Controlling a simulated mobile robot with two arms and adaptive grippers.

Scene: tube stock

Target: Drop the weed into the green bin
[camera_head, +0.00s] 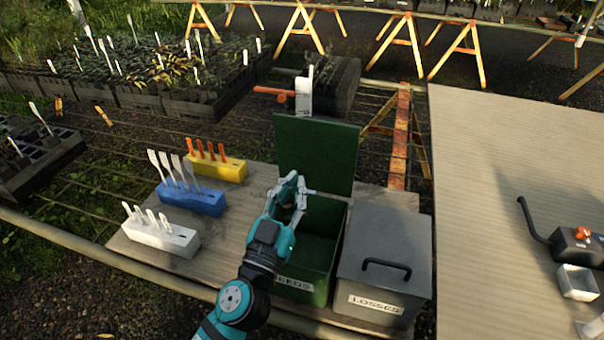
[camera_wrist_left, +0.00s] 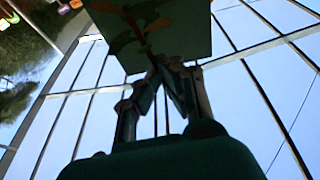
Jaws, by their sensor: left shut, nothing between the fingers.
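The green bin (camera_head: 300,262) stands open, with its lid (camera_head: 317,150) raised at the back. Its label is partly hidden by my arm, and the part of its inside that shows looks dark green. My left gripper (camera_head: 300,190) is over the bin's left side, in front of the raised lid. In the left wrist view my left gripper (camera_wrist_left: 160,68) has its fingertips together and empty, close to a green panel (camera_wrist_left: 180,25) that looks like the lid. I cannot tell if they touch. I cannot make out a weed in either view. My right gripper is not in view.
A grey bin (camera_head: 382,250) labelled LOSSES stands shut beside the green bin. White (camera_head: 160,240), blue (camera_head: 192,200) and yellow (camera_head: 215,165) label holders stand to the left. A beige table (camera_head: 500,150) is at right, with a dark handled tool (camera_head: 575,247).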

